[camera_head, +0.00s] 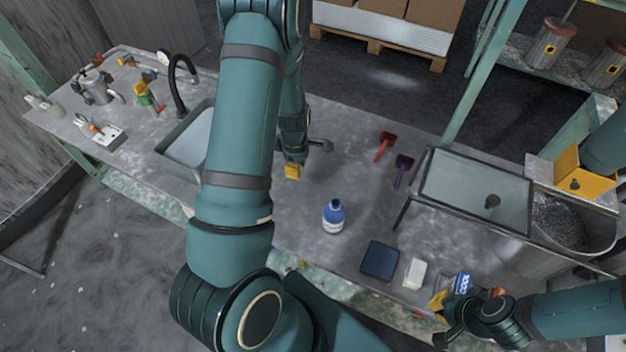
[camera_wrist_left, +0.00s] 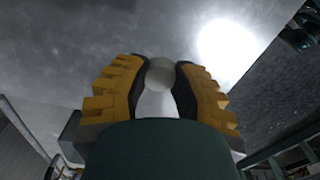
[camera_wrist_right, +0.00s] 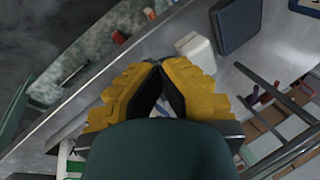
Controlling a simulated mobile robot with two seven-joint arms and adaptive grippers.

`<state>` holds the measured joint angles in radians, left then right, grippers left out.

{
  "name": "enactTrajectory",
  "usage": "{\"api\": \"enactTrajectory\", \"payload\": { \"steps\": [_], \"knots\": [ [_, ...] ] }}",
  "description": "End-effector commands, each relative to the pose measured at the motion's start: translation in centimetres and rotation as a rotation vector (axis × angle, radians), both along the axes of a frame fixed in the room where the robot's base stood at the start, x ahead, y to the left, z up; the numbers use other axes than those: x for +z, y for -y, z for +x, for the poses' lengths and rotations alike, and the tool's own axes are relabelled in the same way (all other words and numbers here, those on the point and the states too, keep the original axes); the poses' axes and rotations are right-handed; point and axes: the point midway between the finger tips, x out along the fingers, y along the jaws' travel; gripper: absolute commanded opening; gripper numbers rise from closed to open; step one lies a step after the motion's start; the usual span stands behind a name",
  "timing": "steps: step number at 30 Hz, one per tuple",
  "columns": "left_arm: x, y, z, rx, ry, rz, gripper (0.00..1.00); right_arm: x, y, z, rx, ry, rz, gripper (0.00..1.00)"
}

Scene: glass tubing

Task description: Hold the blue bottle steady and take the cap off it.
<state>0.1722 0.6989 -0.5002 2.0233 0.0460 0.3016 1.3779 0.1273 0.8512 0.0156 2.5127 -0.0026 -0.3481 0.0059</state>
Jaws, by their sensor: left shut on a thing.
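The blue bottle (camera_head: 333,219) stands upright near the middle of the table in the head view, with a white label band. Its top is too small to tell whether a cap sits on it. My left gripper (camera_head: 292,171) is above the table, up and left of the bottle in the picture and apart from it. In the left wrist view its yellow fingers are shut on a pale grey, round-ended thing (camera_wrist_left: 160,73); I cannot tell for sure what it is. My right gripper (camera_head: 438,318) is low at the table's front edge, its fingertips (camera_wrist_right: 155,65) together and nothing clearly held.
A dark blue pad (camera_head: 380,261), a white block (camera_head: 415,273) and a blue-labelled pack (camera_head: 461,283) lie along the front edge. A red tool (camera_head: 385,146) and a purple tool (camera_head: 403,170) lie farther back. A metal-framed glass case (camera_head: 475,190) blocks the right. A sink (camera_head: 187,140) is at left.

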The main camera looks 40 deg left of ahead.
Motion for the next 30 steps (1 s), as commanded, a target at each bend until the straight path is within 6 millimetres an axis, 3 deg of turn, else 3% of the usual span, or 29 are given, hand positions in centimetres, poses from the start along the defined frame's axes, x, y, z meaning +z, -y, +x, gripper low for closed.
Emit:
{"api": "enactTrajectory", "payload": {
  "steps": [10, 17, 23, 30],
  "knots": [
    [-5.7, -0.2, -0.1, 0.001, -0.002, -0.001, 0.18, -1.5, 0.0, 0.2, -0.001, 0.006, -0.001, 0.00],
    [-7.3, -0.2, -0.1, -0.001, -0.001, 0.000, 0.18, -1.8, 0.0, 0.3, -0.002, 0.008, -0.001, 0.00],
    [-9.9, -0.2, -0.1, 0.000, -0.001, 0.000, 0.18, -2.5, 0.1, 0.4, -0.002, 0.011, -0.003, 0.00],
    [-10.0, -0.2, 0.0, 0.000, 0.001, 0.000, 0.18, -2.4, 0.1, 0.5, -0.002, 0.012, -0.003, 0.00]
  ]
}}
